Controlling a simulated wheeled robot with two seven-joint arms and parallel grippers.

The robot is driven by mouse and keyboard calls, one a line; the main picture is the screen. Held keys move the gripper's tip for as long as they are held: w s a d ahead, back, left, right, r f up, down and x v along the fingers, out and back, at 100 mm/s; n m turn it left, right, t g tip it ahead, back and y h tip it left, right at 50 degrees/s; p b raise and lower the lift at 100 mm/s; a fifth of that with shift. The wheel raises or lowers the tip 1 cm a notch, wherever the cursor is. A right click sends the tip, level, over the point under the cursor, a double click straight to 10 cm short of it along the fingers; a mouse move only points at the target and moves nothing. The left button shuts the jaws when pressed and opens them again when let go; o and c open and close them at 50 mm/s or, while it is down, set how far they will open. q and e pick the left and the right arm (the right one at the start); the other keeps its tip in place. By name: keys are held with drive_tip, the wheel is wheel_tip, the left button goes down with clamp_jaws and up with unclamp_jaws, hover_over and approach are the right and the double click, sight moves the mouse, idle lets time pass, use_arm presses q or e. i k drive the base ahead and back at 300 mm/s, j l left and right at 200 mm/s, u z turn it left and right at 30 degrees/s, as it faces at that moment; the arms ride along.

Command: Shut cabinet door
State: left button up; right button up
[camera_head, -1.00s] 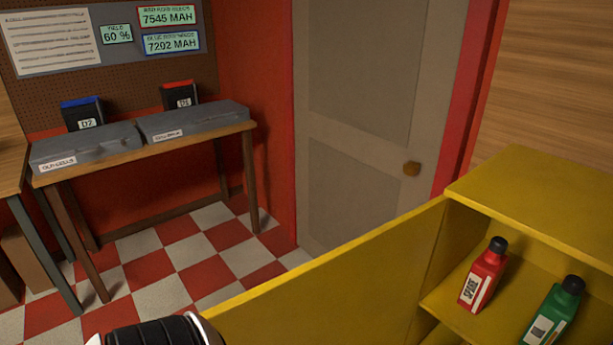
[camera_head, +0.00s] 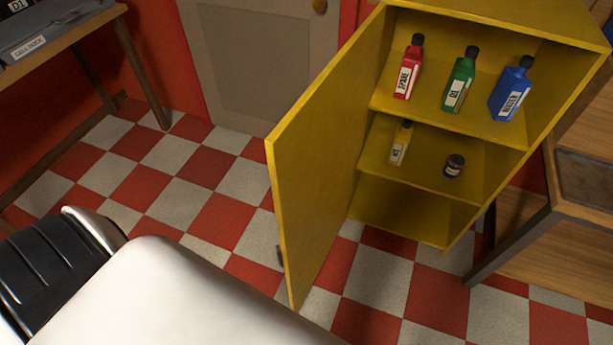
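The yellow cabinet (camera_head: 490,15) stands at the upper right with its front open. Its yellow door (camera_head: 315,165) hangs wide open on the left side, swung out toward me. A small dark handle or catch shows at the door's free edge, low down. Neither gripper is in view.
The cabinet shelves hold a red bottle (camera_head: 408,70), a green bottle (camera_head: 460,80), a blue bottle (camera_head: 511,90), a small yellow bottle (camera_head: 400,145) and a dark jar (camera_head: 454,165). A wooden table (camera_head: 585,200) stands close at right. Checkered floor left of the door is clear.

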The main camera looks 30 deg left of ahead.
sight(312, 152)
drive_tip(key=k+j, duration=0.15)
drive_tip(key=j, duration=0.25)
drive_tip(key=k+j+z, duration=0.1)
drive_tip(key=j, duration=0.35)
drive_tip(key=k+j, duration=0.15)
drive_tip(key=j, duration=0.25)
drive_tip(key=k+j, duration=0.15)
drive_tip(key=j, duration=0.25)
drive_tip(key=i+j, duration=0.1)
drive_tip(key=i, duration=0.5)
drive_tip(key=l+z, duration=0.05)
